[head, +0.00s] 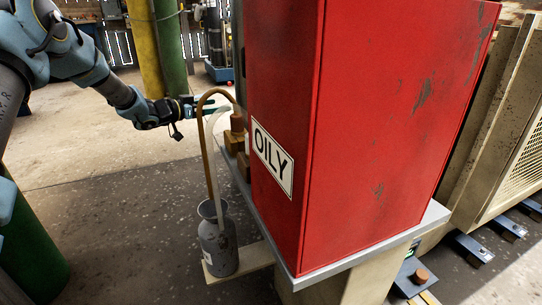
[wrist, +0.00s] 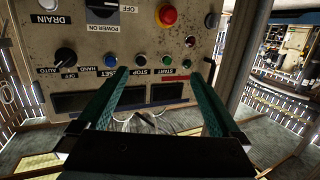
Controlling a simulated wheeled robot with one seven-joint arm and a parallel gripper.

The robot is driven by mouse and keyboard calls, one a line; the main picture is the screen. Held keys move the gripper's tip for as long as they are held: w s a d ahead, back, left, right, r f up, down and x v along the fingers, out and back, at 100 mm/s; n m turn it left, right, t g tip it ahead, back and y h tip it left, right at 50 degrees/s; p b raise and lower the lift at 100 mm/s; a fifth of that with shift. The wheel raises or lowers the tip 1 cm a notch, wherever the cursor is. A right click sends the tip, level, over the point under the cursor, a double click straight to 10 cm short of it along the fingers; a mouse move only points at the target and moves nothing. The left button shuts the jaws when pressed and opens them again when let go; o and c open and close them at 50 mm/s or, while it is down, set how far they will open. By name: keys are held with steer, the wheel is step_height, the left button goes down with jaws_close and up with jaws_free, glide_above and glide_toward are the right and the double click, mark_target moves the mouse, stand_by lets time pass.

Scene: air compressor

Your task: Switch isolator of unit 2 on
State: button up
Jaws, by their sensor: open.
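A worn beige control panel (wrist: 150,40) fills the upper middle of the wrist view. No label naming the isolator or unit 2 is readable. My gripper (wrist: 167,72) is open and empty, its two green fingers pointing at the panel's lower part; contact cannot be told. In the head view my gripper (head: 205,104) is left of the red cabinet (head: 375,110), which hides the panel.
The panel has a red mushroom button (wrist: 167,16), a black AUTO/OFF/HAND knob (wrist: 66,55) and small RESET, STOP and START buttons. A brown pipe (head: 206,140) and a grey can (head: 218,245) stand below my gripper. Open floor (head: 110,160) lies to the left.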

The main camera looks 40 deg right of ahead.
steer(key=s+d+f+m+g+b, duration=0.4)
steer(key=s+d+f+g+b, duration=0.15)
steer(key=s+f, duration=0.35)
steer(key=b+x, duration=0.4)
steer(key=x, duration=0.5)
steer(key=shift+d+f+g, duration=0.25)
steer(key=shift+d+g, duration=0.1)
steer(key=shift+g, duration=0.1)
steer(key=shift+w, duration=0.1)
steer(key=c, duration=1.2)
